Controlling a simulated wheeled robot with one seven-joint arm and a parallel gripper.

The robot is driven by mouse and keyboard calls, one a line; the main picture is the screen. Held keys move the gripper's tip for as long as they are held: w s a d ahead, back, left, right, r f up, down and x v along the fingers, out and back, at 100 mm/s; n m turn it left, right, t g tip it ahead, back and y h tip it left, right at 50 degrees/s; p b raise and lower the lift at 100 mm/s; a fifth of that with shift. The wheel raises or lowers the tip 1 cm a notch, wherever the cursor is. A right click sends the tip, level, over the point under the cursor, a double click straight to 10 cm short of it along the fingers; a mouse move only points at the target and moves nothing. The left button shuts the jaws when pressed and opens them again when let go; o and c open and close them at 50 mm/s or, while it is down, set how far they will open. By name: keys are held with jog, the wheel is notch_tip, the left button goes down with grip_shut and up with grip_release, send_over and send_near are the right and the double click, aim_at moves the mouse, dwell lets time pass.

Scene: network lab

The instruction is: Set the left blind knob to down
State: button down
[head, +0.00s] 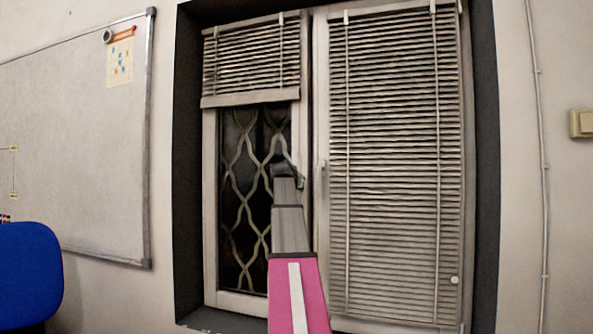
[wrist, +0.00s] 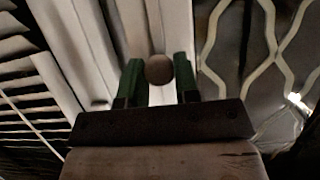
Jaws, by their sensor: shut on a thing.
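The left blind (head: 251,58) is bunched in the upper part of the left window in the head view, with its bottom rail (head: 248,97) above the dark lattice. My gripper (head: 300,183) is at the right side of the left window frame. In the wrist view, my gripper (wrist: 159,78) has its two green fingers on either side of a round grey-brown knob (wrist: 159,69) and is shut on it. In the head view my own arm hides this knob.
The right blind (head: 395,160) hangs down over the right window, with a small white knob (head: 455,280) at its lower right. A window handle (head: 322,185) is close to my gripper. A blue chair (head: 28,275) and a whiteboard (head: 80,150) are at left.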

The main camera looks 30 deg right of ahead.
notch_tip(320, 180, down, 33)
jog(key=shift+s+f, duration=0.1)
jog(key=c, duration=0.9)
grip_release()
jog(key=shift+o, duration=0.2)
jog(key=v, duration=1)
jog(key=shift+s+a+r, duration=0.15)
jog(key=shift+a+r, duration=0.1)
jog(key=shift+f, duration=0.1)
